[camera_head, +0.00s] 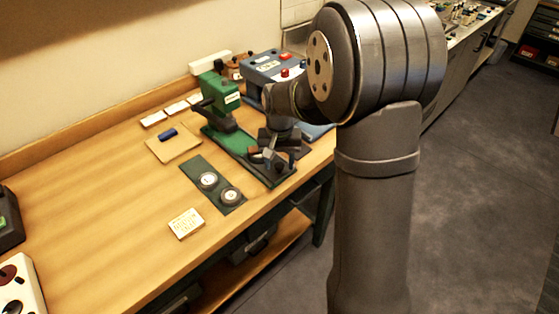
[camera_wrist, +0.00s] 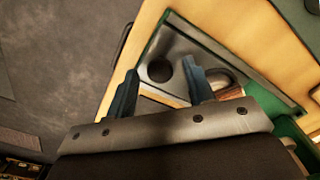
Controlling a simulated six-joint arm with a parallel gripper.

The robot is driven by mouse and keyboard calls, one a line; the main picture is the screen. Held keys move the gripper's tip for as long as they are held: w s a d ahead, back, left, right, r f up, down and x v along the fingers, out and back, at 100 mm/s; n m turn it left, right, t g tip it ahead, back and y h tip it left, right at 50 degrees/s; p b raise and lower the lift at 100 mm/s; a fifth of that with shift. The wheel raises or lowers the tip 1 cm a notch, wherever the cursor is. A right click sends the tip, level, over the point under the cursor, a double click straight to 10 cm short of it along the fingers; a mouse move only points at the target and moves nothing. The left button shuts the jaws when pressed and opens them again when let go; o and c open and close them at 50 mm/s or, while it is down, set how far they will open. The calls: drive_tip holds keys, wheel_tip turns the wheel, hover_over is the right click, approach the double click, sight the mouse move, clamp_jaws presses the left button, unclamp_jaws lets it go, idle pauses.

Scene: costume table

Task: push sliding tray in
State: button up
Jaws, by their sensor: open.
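The green press (camera_head: 215,95) stands on a long green base (camera_head: 226,139) on the wooden table. The sliding tray looks to be the grey metal plate (camera_wrist: 180,42) in the green-edged frame in the wrist view, with a dark round spot on it. In the head view my gripper mostly covers it. My gripper (camera_head: 270,158) is over the front end of the base, pointing down. In the wrist view its fingers (camera_wrist: 160,68) are apart with nothing held between them. I cannot tell whether they touch the tray.
Left of the base lies a dark green mat (camera_head: 212,183) with two round dials. A small lettered card (camera_head: 186,223) lies nearer the table's front edge. A blue box (camera_head: 265,68) with red knobs stands behind the press. The table's left middle is clear.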

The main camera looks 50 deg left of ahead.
clamp_jaws()
drive_tip(key=shift+a, duration=2.35)
unclamp_jaws()
wheel_tip(320, 180, up, 17)
drive_tip(key=shift+r, duration=0.2)
